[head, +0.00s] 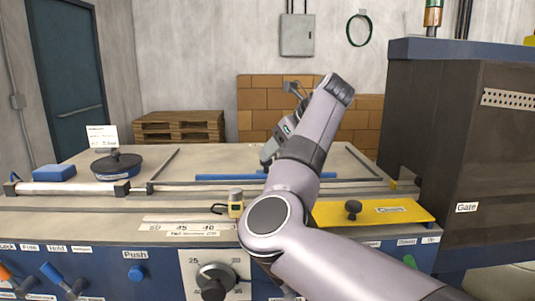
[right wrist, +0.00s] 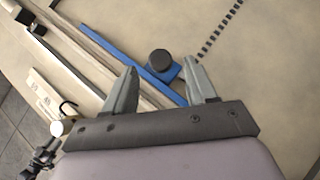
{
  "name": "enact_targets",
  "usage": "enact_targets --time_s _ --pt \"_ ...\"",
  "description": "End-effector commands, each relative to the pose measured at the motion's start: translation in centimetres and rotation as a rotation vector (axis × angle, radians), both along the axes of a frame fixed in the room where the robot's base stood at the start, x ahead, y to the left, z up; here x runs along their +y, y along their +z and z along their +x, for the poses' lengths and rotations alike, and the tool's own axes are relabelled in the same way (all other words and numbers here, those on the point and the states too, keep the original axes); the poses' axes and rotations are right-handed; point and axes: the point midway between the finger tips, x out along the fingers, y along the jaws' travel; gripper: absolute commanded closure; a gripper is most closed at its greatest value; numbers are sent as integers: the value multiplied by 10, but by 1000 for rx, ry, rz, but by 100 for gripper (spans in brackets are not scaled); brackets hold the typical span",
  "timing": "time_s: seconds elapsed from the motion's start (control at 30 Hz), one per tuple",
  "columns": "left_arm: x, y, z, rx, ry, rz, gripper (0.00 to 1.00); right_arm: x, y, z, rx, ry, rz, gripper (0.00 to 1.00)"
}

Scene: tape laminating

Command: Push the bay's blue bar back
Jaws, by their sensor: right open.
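The bay's blue bar (head: 230,177) lies across the tabletop bay, behind the front rail, with its right part hidden by my right arm in the head view. In the right wrist view the blue bar (right wrist: 125,53) runs diagonally and carries a round black knob (right wrist: 160,60). My right gripper (head: 269,157) is over the bar and points down. In the right wrist view its fingers (right wrist: 160,66) are spread, with the knob appearing between the tips. I cannot tell whether they touch it. My left gripper is not in view.
A yellow plate (head: 385,212) with a black knob lies at right, beside the dark Gate cabinet (head: 440,150). A black-and-blue round holder (head: 116,165) and a blue block (head: 54,173) stand at left. The bay surface behind the bar looks clear.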

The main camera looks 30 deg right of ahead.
Motion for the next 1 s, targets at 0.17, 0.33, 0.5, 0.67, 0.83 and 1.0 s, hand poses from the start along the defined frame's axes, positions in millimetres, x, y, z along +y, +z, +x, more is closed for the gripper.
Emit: enact_targets --time_s 0.17,0.33,0.5,0.67,0.83,1.0 --pt "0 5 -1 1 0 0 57 4 -17 16 2 1 2 44" --pt "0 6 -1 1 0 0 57 6 -23 23 -1 0 2 44" --pt "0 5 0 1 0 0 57 6 -24 23 -1 -1 1 44" --pt "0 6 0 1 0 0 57 6 -24 23 -1 -1 1 76" --pt "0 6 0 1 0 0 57 6 -24 23 -1 -1 1 100" --pt "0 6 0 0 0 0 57 3 -24 24 0 -1 -1 100"
